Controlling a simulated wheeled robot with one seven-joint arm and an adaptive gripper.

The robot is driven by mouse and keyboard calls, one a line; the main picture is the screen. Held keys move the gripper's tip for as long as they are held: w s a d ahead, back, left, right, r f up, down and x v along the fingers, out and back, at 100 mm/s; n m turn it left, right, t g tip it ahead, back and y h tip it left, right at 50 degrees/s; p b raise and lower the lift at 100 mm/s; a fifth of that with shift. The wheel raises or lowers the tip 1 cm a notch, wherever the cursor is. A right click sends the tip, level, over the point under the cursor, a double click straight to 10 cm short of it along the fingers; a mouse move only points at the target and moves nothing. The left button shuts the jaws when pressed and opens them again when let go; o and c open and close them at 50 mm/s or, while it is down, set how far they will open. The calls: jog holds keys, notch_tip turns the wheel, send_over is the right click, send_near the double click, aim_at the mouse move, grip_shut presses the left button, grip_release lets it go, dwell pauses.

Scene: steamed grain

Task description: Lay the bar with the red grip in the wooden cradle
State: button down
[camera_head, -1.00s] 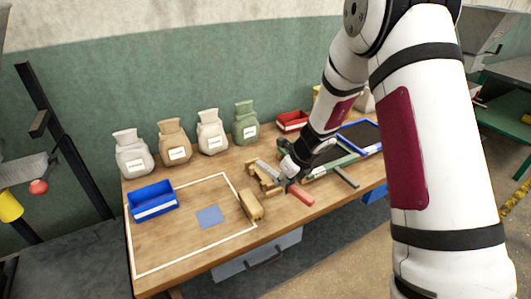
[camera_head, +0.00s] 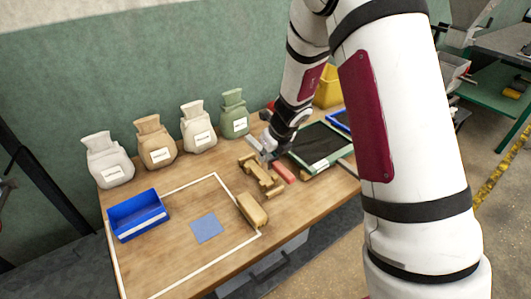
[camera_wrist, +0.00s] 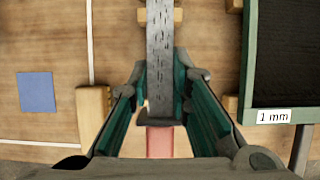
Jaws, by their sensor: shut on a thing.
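The bar has a grey shaft (camera_wrist: 160,60) and a red grip (camera_head: 284,172); the grip also shows at the bottom of the wrist view (camera_wrist: 158,143). My gripper (camera_head: 268,153) is shut on the bar's shaft near the grip, one finger on each side in the wrist view (camera_wrist: 160,110). The wooden cradle (camera_head: 262,176) stands on the table, left of and nearer than the red grip in the head view. Wooden parts show beside the far shaft in the wrist view (camera_wrist: 177,14), probably the cradle; the shaft and fingers hide the rest. The bar's height above the cradle is unclear.
A green-framed tray (camera_head: 322,163) lies close on the right. A separate wooden block (camera_head: 252,212) sits left of the cradle on the white outline, near a blue square (camera_head: 206,228) and a blue bin (camera_head: 138,215). Several sacks (camera_head: 197,128) line the back.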

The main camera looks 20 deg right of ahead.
aim_at(274, 160)
jog(key=shift+w+f+b, duration=0.15)
jog(key=shift+f+b, duration=1.55)
jog(key=shift+b, duration=0.5)
jog(key=shift+f+b, duration=0.75)
jog(key=shift+b, duration=0.35)
jog(key=shift+s+f+b, duration=0.25)
jog(key=shift+f+b, duration=1)
jog(key=shift+b, duration=0.3)
jog(key=c, duration=1.4)
grip_release()
jog(key=shift+f, duration=0.1)
jog(key=v, duration=1)
jog(key=shift+a+r, duration=0.1)
jog(key=shift+r, duration=0.25)
jog(key=shift+s+d+r, duration=0.2)
jog(key=shift+s+r, duration=0.1)
jog(key=shift+r, duration=0.35)
